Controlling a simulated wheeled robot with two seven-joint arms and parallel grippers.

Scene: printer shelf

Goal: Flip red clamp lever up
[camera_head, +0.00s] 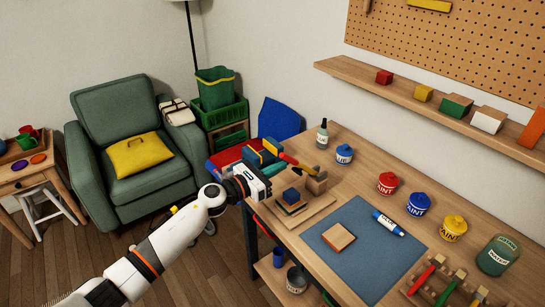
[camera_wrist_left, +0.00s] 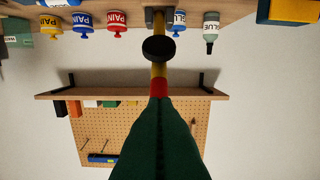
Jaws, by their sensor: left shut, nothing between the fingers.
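A clamp-like tool with a teal-green body (camera_head: 256,157) stands at the table's left edge in the head view. A red part (camera_head: 288,158) and a yellow bar run from it toward the right. In the wrist view the dark green body (camera_wrist_left: 158,140) fills the lower middle, with a red band (camera_wrist_left: 159,88), a yellow bar and a round black piece (camera_wrist_left: 158,48) beyond it. My left gripper (camera_head: 262,184) is shut and empty, just below and in front of the tool. I cannot tell whether it touches it. My right gripper is out of view.
A glue bottle (camera_head: 322,135) and paint jars (camera_head: 388,183) stand along the table's back. A shelf (camera_head: 440,105) hangs behind.

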